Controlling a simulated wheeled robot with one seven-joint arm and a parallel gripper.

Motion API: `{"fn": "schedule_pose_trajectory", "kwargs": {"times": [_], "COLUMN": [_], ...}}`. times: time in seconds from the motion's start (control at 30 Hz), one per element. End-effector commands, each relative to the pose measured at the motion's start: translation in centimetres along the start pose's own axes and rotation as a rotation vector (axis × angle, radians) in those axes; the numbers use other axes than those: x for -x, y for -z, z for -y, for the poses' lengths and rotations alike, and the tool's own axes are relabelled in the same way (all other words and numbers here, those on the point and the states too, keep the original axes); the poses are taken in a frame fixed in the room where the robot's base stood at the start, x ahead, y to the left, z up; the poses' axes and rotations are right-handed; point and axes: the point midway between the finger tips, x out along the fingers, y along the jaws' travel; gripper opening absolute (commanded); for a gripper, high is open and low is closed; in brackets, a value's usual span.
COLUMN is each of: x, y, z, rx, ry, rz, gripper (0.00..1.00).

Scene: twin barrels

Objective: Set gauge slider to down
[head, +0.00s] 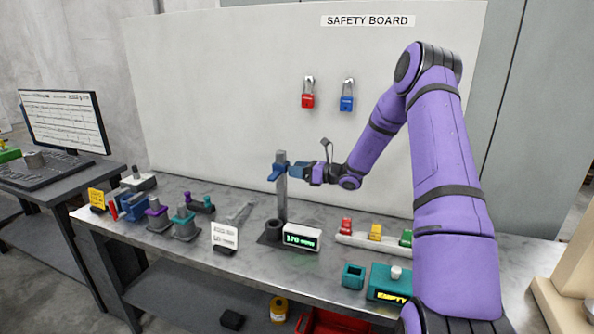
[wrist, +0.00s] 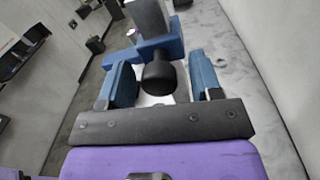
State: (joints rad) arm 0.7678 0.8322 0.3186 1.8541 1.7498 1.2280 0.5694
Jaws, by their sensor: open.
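The height gauge has a grey upright post (head: 281,196) on a dark base on the bench. Its blue slider (head: 277,171) sits high on the post, near the top. In the wrist view the blue slider (wrist: 147,48) carries a black round knob (wrist: 158,75) that points toward me. My gripper (head: 299,171) is at slider height, just right of the post. In the wrist view my gripper (wrist: 162,82) is open, with one blue finger on each side of the knob. Contact with the knob cannot be told. A green-lit display (head: 301,238) stands by the post's base.
Colored blocks (head: 184,224) and a white card (head: 225,236) stand left of the gauge. A white rack (head: 375,243) with red, yellow and green pieces, and a teal box (head: 387,284), are to the right. The safety board (head: 220,90) rises behind.

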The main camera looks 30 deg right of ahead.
Motion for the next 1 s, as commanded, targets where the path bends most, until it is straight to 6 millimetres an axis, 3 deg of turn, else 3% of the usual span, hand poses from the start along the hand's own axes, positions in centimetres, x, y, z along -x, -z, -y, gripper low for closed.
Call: {"fn": "schedule_pose_trajectory", "kwargs": {"times": [0.33,0.5,0.6,0.77,1.0], "x": [-0.3,-0.3,-0.3,-0.3,-0.3], "y": [0.0,0.0,0.0,0.6,4.9], "z": [0.0,0.0,0.0,0.1,0.8], "rx": [0.000,0.000,0.000,-0.002,-0.006], "ry": [0.000,0.000,0.000,0.000,0.000], "rz": [0.000,0.000,0.000,-0.001,0.000], "gripper": [0.56,0.17,0.00,0.00,0.00]}}
